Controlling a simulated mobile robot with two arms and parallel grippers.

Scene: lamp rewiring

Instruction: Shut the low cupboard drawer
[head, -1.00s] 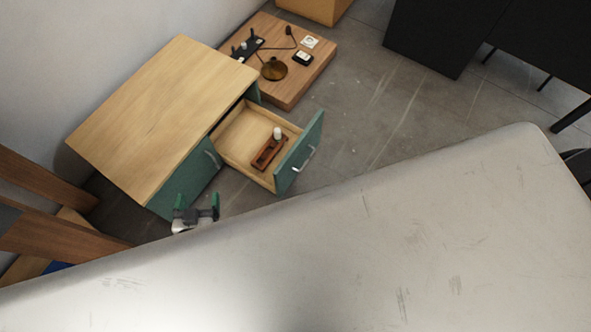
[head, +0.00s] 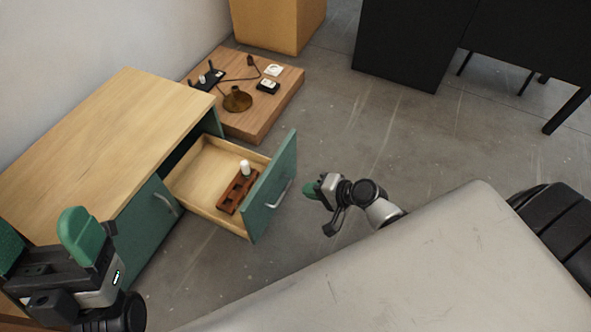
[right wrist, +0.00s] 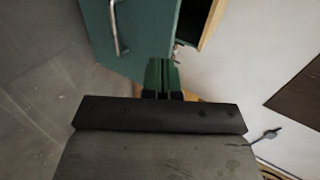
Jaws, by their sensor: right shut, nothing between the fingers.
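The low cupboard (head: 90,140) has a pale wood top and teal fronts. Its drawer (head: 270,192) is pulled well out, with a teal front and metal handle. Inside it lie a reddish-brown wooden holder (head: 237,192) and a small white piece (head: 245,168). My right gripper (head: 313,189) is shut and empty, in front of the drawer front and apart from it. In the right wrist view, its closed green fingers (right wrist: 162,75) point toward the teal front (right wrist: 155,30). My left gripper (head: 45,240) is open at lower left, its fingers apart, near the cupboard's front corner.
A low wooden platform (head: 270,118) with a brass lamp base (head: 237,98), cord and small parts stands behind the drawer. A yellow-orange box (head: 277,22) and dark furniture (head: 410,40) stand farther back. A pale surface (head: 420,275) fills the foreground.

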